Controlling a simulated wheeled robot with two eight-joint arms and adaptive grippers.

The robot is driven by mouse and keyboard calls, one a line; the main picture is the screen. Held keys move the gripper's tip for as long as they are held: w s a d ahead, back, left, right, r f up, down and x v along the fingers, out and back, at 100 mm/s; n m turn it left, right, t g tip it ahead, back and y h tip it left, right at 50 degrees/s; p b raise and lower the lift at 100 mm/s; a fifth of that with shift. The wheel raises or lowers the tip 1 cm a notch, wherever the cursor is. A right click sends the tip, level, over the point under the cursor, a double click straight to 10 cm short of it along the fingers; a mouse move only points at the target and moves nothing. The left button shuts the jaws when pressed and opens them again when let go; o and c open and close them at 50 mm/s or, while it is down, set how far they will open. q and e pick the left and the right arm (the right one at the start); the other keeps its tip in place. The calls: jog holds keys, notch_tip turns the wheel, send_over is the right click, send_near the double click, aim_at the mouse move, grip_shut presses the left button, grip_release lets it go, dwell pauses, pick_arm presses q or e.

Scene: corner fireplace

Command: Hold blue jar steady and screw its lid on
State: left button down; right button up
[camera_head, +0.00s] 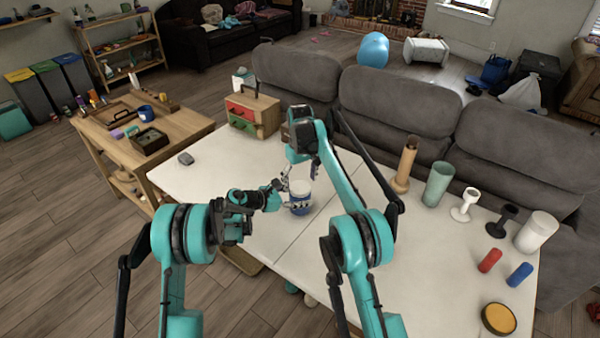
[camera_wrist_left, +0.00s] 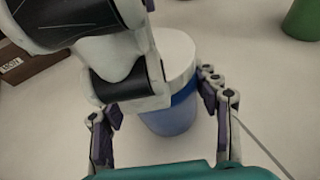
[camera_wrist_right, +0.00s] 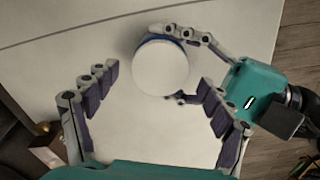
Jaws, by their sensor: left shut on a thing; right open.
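The blue jar (camera_head: 300,209) stands upright on the white table, and its body also shows in the left wrist view (camera_wrist_left: 172,118). A white lid (camera_wrist_right: 161,70) sits on top of the jar; I cannot tell how tightly. My left gripper (camera_head: 286,196) is shut around the jar from the left, with a finger on each side in the left wrist view (camera_wrist_left: 163,108). My right gripper (camera_head: 303,168) is above the jar, pointing down. Its fingers are open and spread to both sides of the lid in the right wrist view (camera_wrist_right: 159,82), apart from it.
A wooden drawer box (camera_head: 252,113) stands at the table's back left. A grey object (camera_head: 186,158) lies at the left. A wooden cylinder (camera_head: 406,163), a green cup (camera_head: 437,184) and several smaller items stand to the right. A grey sofa (camera_head: 400,105) runs behind the table.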

jog(key=shift+f, duration=0.8)
jog(key=c, duration=1.2)
jog(key=o, duration=1.4)
jog(key=shift+c, duration=0.2)
notch_tip(320, 180, up, 8)
jog(key=shift+f, duration=0.25)
